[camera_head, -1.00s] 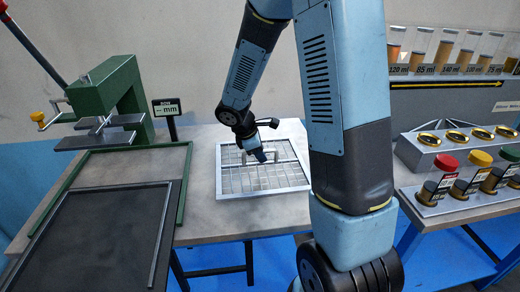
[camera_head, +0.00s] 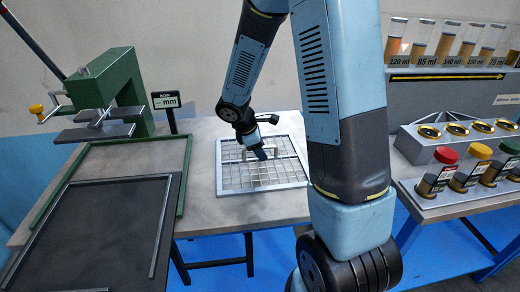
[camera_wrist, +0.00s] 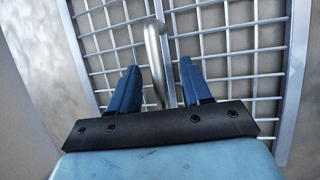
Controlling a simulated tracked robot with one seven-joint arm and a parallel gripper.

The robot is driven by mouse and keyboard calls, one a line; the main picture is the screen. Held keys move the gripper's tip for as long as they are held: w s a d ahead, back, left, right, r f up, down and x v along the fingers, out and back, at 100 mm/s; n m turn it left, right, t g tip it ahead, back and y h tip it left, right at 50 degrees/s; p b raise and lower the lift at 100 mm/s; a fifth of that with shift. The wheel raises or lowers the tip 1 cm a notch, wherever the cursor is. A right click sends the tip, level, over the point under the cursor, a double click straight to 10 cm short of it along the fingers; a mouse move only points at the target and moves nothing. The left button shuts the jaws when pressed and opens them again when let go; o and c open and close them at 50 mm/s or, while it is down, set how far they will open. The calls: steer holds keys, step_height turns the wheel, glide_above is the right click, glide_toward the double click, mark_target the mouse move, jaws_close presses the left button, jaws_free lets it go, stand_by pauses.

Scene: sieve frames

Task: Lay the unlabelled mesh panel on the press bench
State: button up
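A square mesh panel (camera_head: 219,172) with a light metal rim and a wire grid lies flat on the grey tabletop (camera_head: 205,206). No label shows on it. A bent silver handle (camera_wrist: 154,52) rises from its mesh in the wrist view. My gripper (camera_head: 264,154) is low over the middle of the panel. In the wrist view its two blue fingers (camera_wrist: 160,84) stand apart, with the handle between them and gaps beside it. The handle is largely hidden by my gripper in the head view. A green press (camera_head: 128,85) stands at the left back of the same table.
A green-edged frame (camera_head: 187,165) lies left of the panel. A dark flat surface with thin rails (camera_head: 100,225) fills the front left. A small display (camera_head: 166,101) stands behind. At right, a separate bench holds ring-topped blocks (camera_head: 430,132) and capped jars (camera_head: 440,172).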

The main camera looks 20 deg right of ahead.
steer(key=v, duration=1.3)
steer(key=shift+a+r, duration=0.2)
steer(key=shift+r, duration=0.1)
steer(key=shift+s, duration=0.1)
steer(key=s+d+r+m+t+y, duration=0.2)
steer(key=s+r+m, duration=0.5)
steer(key=s, duration=0.3)
steer(key=s+d+r+m+t+y, duration=0.2)
steer(key=s+r+m, duration=0.4)
steer(key=s, duration=0.5)
steer(key=shift+s+r+m+y, duration=0.3)
steer(key=shift+r+m+y, duration=0.1)
steer(key=shift+m, duration=0.7)
steer(key=shift+d, duration=0.15)
